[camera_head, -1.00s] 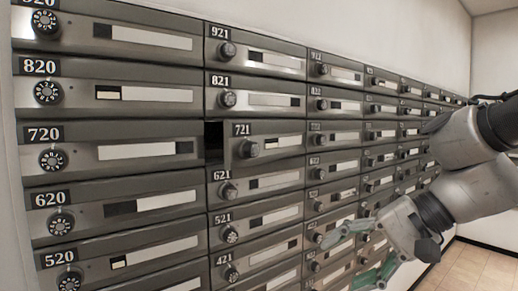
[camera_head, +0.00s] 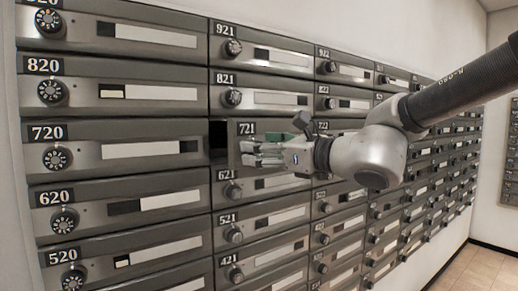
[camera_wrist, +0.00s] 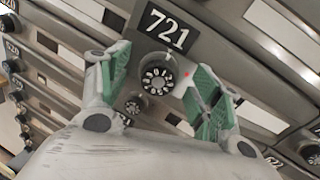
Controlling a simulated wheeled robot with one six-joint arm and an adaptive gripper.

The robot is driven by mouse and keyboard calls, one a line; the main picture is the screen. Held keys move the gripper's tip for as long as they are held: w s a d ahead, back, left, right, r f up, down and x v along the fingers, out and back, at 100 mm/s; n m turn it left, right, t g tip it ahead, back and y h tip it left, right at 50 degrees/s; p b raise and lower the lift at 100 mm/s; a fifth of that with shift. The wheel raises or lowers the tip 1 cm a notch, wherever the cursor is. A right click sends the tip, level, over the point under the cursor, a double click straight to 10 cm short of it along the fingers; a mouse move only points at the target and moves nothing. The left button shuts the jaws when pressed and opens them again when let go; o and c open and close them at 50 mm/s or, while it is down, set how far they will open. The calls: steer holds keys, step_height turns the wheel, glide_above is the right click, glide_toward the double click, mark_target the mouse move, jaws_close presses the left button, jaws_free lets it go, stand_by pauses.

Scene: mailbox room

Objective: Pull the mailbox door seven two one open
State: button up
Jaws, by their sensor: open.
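The mailbox door 721 (camera_head: 247,129) is in the second column of the head view, standing a little ajar with a dark gap at its left edge. In the wrist view its black number plate (camera_wrist: 167,33) and round black dial knob (camera_wrist: 157,78) show. My gripper (camera_head: 252,150) is in front of this door, partly covering it. In the wrist view the green-padded fingers (camera_wrist: 160,85) are spread, one on each side of the knob. Whether they touch the knob I cannot tell.
Doors 720 (camera_head: 120,165), 821 (camera_head: 268,82) and 621 (camera_head: 270,198) surround it, each closed with its own protruding knob. The mailbox wall runs away to the right. Tiled floor (camera_head: 470,268) is clear at the lower right.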

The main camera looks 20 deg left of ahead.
steer(key=shift+w+a, duration=0.3)
steer(key=shift+a, duration=0.3)
